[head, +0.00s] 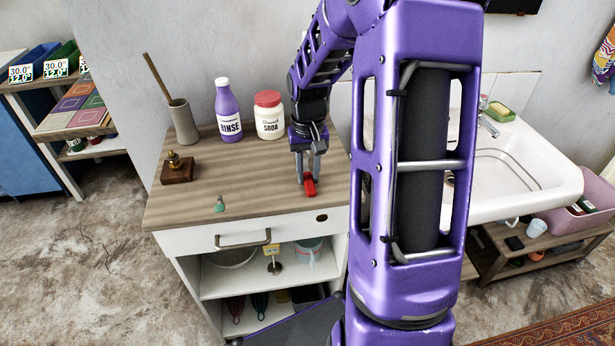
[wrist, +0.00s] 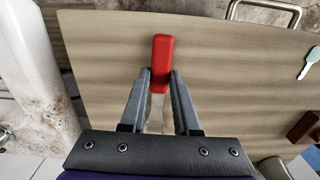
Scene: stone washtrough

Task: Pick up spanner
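The spanner (wrist: 161,62) shows as a tool with a red grip and a pale metal shank; the shank's end is hidden by my gripper. Its red part also shows on the wooden cabinet top (head: 260,198) in the head view (head: 309,187), near the front edge. My gripper (wrist: 161,78) points down, with one finger on each side of the red grip near where it meets the shank. Both fingertips appear to touch it, with no clear gap. The tool is at the worktop; I cannot see any lift.
A teal key-like piece (head: 220,204) and a small brass-and-wood object (head: 177,169) lie to the left. A rinse bottle (head: 228,112), soda jar (head: 269,116) and grey pot (head: 183,122) stand behind. The white sink (head: 540,178) is at right.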

